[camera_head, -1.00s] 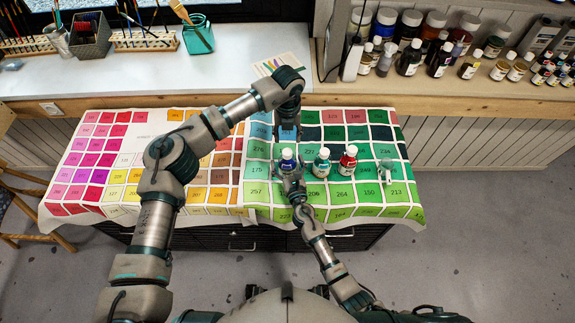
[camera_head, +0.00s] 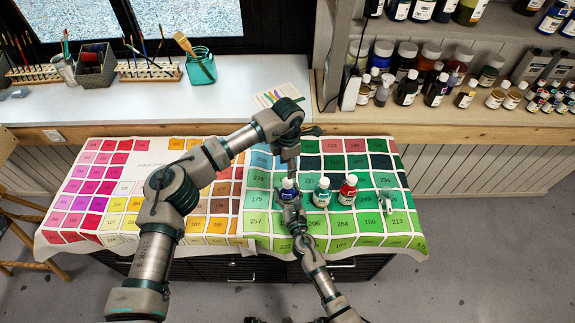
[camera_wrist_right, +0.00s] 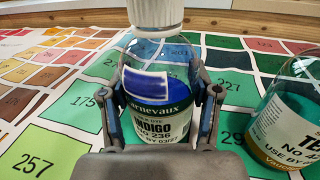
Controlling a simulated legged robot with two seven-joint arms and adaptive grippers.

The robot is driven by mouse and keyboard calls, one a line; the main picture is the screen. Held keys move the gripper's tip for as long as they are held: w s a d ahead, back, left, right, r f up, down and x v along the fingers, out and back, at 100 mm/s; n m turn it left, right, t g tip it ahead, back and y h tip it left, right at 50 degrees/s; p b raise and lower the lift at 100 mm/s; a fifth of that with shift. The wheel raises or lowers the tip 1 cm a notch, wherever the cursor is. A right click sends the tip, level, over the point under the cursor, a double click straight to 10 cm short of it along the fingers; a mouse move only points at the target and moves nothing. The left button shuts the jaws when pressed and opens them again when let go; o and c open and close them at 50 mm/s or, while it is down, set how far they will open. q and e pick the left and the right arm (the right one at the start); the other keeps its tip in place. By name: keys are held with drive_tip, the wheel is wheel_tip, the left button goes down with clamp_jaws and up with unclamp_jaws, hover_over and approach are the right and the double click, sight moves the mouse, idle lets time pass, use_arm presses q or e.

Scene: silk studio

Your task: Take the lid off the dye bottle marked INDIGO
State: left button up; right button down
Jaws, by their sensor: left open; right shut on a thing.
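The INDIGO dye bottle (camera_head: 288,198) stands upright on the color-chart cloth, its white lid (camera_head: 287,184) on. In the right wrist view the bottle (camera_wrist_right: 158,125) is clear glass with blue dye and a label reading INDIGO, under a ribbed white lid (camera_wrist_right: 153,14). My right gripper (camera_wrist_right: 163,105) is shut on the bottle's body, one finger on each side. My left gripper (camera_head: 290,168) points down just above the lid, open. Its fingertips are small in the head view, and whether they touch the lid is unclear.
A teal-labelled bottle (camera_head: 321,192) and a red bottle (camera_head: 348,190) stand close to the right on the cloth (camera_head: 130,195). A small pale object (camera_head: 387,208) lies farther right. Jars fill the shelf (camera_head: 490,118) behind. The cloth's left half is clear.

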sight(287, 181)
use_arm(q)
drive_tip(key=m, duration=0.5)
drive_tip(key=shift+m, duration=0.3)
drive_tip(key=m, duration=0.2)
drive_tip(key=shift+m, duration=0.4)
drive_tip(key=m, duration=1.2)
drive_tip(key=shift+m, duration=0.4)
drive_tip(key=m, duration=0.5)
drive_tip(key=shift+m, duration=0.4)
drive_tip(key=shift+f, duration=4)
